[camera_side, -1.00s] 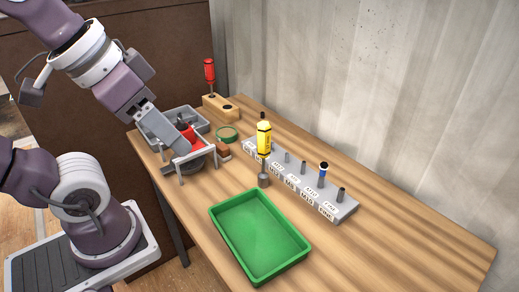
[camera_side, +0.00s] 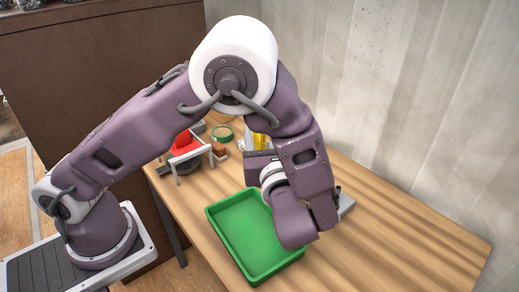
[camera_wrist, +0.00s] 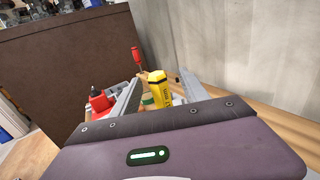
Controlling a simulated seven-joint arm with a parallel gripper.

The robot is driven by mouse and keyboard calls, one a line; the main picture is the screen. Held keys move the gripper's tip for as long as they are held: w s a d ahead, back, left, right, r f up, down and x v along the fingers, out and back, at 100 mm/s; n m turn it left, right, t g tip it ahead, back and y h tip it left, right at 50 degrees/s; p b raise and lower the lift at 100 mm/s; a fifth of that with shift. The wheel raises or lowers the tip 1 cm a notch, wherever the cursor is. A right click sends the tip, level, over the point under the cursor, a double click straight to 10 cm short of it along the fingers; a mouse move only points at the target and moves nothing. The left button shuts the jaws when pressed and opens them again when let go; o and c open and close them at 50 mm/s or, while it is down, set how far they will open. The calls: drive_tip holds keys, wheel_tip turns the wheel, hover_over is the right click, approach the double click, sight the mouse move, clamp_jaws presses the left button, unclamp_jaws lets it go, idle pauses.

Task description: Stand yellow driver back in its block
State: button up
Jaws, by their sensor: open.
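The yellow driver (camera_side: 260,141) stands upright in the side view, partly hidden by my arm. In the wrist view the yellow driver (camera_wrist: 158,92) shows between my two spread fingers. My gripper (camera_wrist: 160,84) is open, and the frames do not clearly show whether either finger touches the driver. A red driver (camera_wrist: 137,56) stands upright farther back in the wrist view. It stands in a wooden block (camera_wrist: 144,73), of which only a small part shows. My arm hides that block in the side view.
The green tray (camera_side: 241,235) lies at the front of the table. The right tabletop is clear.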

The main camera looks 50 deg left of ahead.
drive_tip(key=shift+w+a+f, duration=0.2)
drive_tip(key=shift+a+f, duration=0.2)
drive_tip(key=shift+f, duration=0.4)
drive_tip(key=x, duration=0.6)
drive_tip(key=shift+a+r, duration=0.2)
drive_tip(key=shift+r, duration=0.1)
drive_tip(key=shift+s, duration=0.15)
clamp_jaws()
